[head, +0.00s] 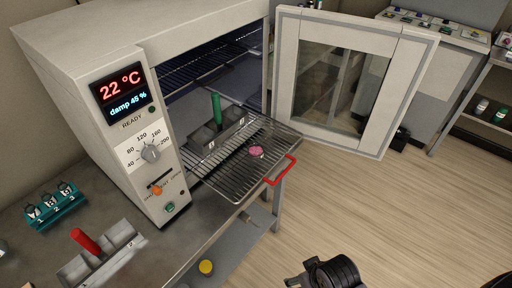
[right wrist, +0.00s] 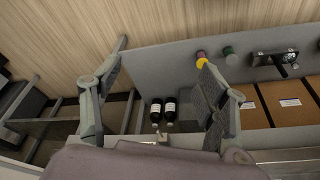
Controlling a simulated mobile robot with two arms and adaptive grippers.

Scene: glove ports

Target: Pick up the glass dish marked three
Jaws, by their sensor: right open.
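A teal rack (head: 56,211) stands on the bench at the left of the head view. It holds small glass pieces in a row above the numbers 1, 2 and 3. The glass piece above the 3 (head: 66,188) is at the rack's right end; its exact shape is too small to tell. My right gripper (right wrist: 163,55) is open and empty in the right wrist view, far from the rack, with a lower shelf behind its fingers. My left gripper is not in view.
An oven (head: 110,80) with its door (head: 350,75) open stands on the bench. Its wire shelf (head: 225,178) is pulled out, carrying a green-handled metal carrier (head: 216,135) and a pink item (head: 256,151). A red-handled carrier (head: 100,262) sits nearer. Bottles (right wrist: 162,110) and boxes (right wrist: 290,100) fill the lower shelf.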

